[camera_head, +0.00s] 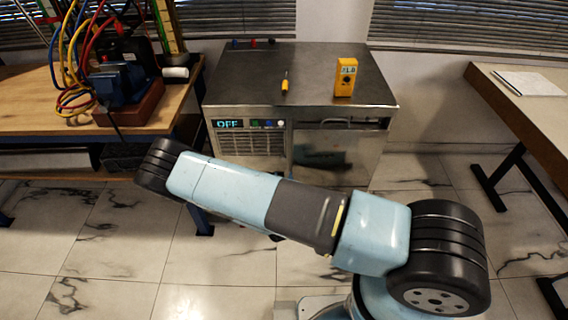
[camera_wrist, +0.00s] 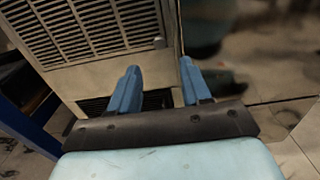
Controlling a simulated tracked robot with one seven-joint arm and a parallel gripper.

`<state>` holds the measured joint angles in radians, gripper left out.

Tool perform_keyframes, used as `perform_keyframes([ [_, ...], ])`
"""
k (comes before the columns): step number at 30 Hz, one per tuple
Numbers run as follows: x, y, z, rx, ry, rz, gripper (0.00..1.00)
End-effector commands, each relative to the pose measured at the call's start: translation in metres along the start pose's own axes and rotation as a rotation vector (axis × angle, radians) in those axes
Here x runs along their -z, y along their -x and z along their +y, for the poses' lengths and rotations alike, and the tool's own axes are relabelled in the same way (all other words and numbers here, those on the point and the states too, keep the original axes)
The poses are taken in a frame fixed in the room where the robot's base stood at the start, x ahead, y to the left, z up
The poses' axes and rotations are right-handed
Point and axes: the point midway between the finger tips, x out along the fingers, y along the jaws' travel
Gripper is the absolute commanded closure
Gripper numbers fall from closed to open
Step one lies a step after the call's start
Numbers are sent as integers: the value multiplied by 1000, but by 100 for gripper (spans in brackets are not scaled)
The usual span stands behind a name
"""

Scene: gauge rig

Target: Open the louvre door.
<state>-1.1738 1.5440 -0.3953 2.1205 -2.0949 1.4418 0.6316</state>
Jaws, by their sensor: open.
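The louvre door (camera_wrist: 85,35) is a pale metal panel with rows of dark slats. It fills the upper left of the wrist view and looks closed, with a small knob (camera_wrist: 159,43) near its right edge. In the head view the louvre door (camera_head: 250,140) is the left front of a steel cabinet, its lower part hidden by my arm. My gripper (camera_wrist: 160,70) has two blue fingers, apart and empty. They point toward the door's lower right part, with the knob just beyond the gap. The gripper is hidden in the head view.
The steel cabinet (camera_head: 300,75) carries a yellow meter (camera_head: 345,77) and a yellow-handled screwdriver (camera_head: 285,84). Its right front is a smooth steel door (camera_head: 330,155). A wooden bench (camera_head: 30,95) with a vise and hoses stands left; a table (camera_head: 535,105) stands right.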

Motion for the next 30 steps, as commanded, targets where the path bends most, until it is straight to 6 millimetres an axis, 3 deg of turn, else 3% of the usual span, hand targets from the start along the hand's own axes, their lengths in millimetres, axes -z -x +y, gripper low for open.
perform_keyframes([
  [9,0,-55,0,1,-1,-1,52],
  [15,0,-76,0,1,-1,-1,52],
  [28,0,-83,0,0,0,0,52],
  [30,0,-83,0,0,0,0,59],
])
